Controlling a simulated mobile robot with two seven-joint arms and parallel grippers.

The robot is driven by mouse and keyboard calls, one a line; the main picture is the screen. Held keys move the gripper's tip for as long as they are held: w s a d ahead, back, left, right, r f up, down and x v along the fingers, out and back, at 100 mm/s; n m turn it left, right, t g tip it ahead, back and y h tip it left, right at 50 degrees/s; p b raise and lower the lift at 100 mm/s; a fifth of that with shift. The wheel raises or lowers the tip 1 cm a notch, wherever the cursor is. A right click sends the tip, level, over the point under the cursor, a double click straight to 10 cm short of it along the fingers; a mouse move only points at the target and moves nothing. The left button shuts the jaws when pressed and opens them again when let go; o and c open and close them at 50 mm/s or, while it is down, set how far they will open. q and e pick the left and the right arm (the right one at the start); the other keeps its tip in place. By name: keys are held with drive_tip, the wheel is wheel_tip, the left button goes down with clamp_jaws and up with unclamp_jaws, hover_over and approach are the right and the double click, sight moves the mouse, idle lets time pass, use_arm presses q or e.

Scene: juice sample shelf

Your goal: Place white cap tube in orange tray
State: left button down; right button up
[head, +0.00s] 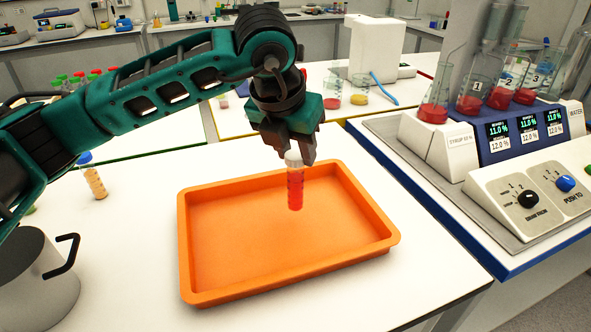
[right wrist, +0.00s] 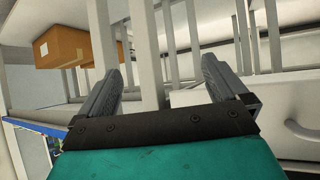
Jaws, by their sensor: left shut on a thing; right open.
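The orange tray (head: 215,283) lies on the white table in the head view. My left gripper (head: 294,155) is over the tray's back part and is shut on the white cap tube (head: 295,188). The tube holds red liquid and hangs upright, with its white cap between the fingers. Its lower end appears above the tray floor; I cannot tell the exact gap. My right gripper (right wrist: 168,85) shows in the right wrist view, open, with nothing between its fingers. It is away from the tray and tube.
A blue-capped tube (head: 93,176) with yellowish contents stands left of the tray. A grey pot (head: 36,280) with a black handle is at the front left. A mixing machine (head: 500,160) with flasks stands at right. The right wrist view shows a cardboard box (right wrist: 62,47) and pale rails.

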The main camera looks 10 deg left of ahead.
use_arm(q)
drive_tip(key=shift+f, duration=2.25)
drive_tip(key=shift+f, duration=0.2)
drive_tip(key=c, duration=0.7)
unclamp_jaws()
drive_tip(key=shift+r, duration=0.1)
drive_tip(key=shift+r, duration=0.25)
drive_tip(key=v, duration=1.1)
drive_tip(key=shift+s+r, duration=0.25)
drive_tip(key=shift+r, duration=0.05)
